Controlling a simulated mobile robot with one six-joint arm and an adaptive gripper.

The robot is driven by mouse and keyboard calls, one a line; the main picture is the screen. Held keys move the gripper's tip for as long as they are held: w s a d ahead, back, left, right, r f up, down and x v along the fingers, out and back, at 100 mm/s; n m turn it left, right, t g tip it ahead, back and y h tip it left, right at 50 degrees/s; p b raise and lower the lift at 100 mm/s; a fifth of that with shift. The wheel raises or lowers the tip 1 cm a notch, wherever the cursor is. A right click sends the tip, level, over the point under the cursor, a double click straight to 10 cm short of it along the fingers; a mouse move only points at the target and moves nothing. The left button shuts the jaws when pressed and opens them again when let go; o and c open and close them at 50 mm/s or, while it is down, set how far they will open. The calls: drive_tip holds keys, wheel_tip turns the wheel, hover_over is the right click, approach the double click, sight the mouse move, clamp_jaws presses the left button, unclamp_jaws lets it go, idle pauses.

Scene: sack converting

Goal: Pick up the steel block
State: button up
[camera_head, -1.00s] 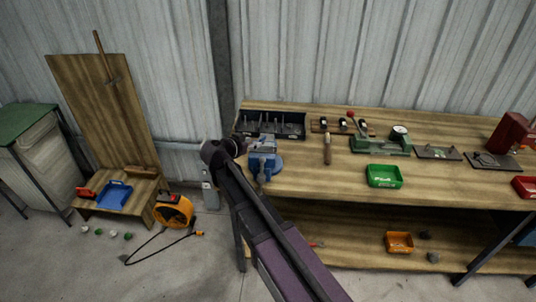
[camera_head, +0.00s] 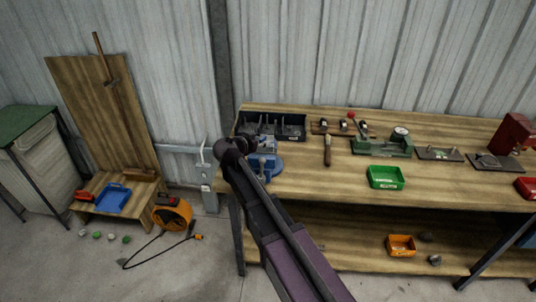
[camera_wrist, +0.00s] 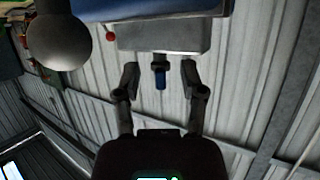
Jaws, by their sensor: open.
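The blue vise (camera_head: 265,168) stands at the bench's left end, partly hidden behind my arm. A small grey piece (camera_head: 269,145) shows at its top; I cannot tell whether it is the steel block or a vise jaw. In the wrist view, my gripper (camera_wrist: 157,68) is open, with its two fingers apart. A grey block-like metal piece (camera_wrist: 170,38) lies just beyond the fingertips, under a blue body (camera_wrist: 150,10). A short blue-tipped rod (camera_wrist: 160,76) shows between the fingers. Nothing is held. My gripper is hidden by my arm in the head view.
A black divided bin (camera_head: 285,124) stands behind the vise. A file with a wooden handle (camera_head: 327,152), a green tray (camera_head: 386,178) and a green fixture (camera_head: 383,147) lie to the right on the bench. An orange reel (camera_head: 172,215) with cable is on the floor.

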drive_tip(key=shift+x, duration=0.85)
clamp_jaws()
